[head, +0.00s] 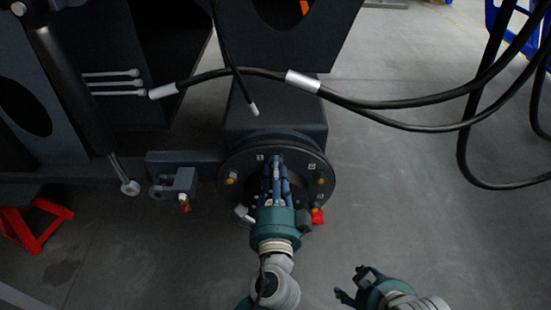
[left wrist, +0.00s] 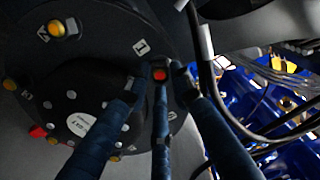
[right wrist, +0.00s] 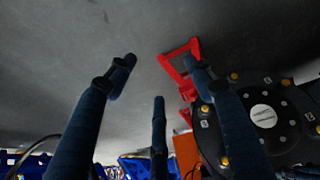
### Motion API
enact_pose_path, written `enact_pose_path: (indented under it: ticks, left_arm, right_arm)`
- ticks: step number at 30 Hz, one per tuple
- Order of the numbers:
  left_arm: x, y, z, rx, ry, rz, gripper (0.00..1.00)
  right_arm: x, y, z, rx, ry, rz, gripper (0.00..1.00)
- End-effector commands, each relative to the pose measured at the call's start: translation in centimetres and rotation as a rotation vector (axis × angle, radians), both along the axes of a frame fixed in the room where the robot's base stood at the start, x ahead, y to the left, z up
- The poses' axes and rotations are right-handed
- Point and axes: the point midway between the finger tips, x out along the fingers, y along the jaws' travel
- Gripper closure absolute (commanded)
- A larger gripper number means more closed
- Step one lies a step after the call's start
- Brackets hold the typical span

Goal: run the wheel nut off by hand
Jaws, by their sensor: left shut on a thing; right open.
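The dark round wheel hub (head: 230,165) faces me in the head view, with numbered labels and several brass-coloured nuts or studs around it. My left gripper (head: 275,165) reaches to the hub's upper part. In the left wrist view its fingers (left wrist: 158,78) are closed around a wheel nut with a red end (left wrist: 160,74), beside the label "1". Brass-coloured nuts (left wrist: 57,28) show elsewhere on the hub. My right gripper (head: 361,285) is open and empty, low and to the right, apart from the hub. In the right wrist view its fingers (right wrist: 155,80) are spread, with the hub (right wrist: 262,115) behind one finger.
A red piece (head: 318,216) is at the hub's lower right. A red stand (head: 38,225) is on the floor at left. Black hoses (head: 400,103) hang across the top and right. A bracket (head: 178,183) sticks out left of the hub. Floor at right is clear.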

Motion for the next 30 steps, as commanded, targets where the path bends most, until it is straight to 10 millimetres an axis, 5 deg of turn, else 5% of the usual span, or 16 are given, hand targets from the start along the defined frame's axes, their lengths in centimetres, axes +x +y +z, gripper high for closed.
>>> enact_pose_path:
  ticks: [18, 30]
  left_arm:
    - [-0.2, -0.1, -0.4, -0.205, 0.005, 0.0, 1.0]
    - [-0.2, -0.1, -0.4, -0.3, 0.008, 0.0, 1.0]
  right_arm:
    - [9.7, 3.4, 6.4, 0.101, -0.465, 0.036, 0.47]
    - [12.5, 4.7, 10.8, 0.149, -0.677, 0.05, 0.47]
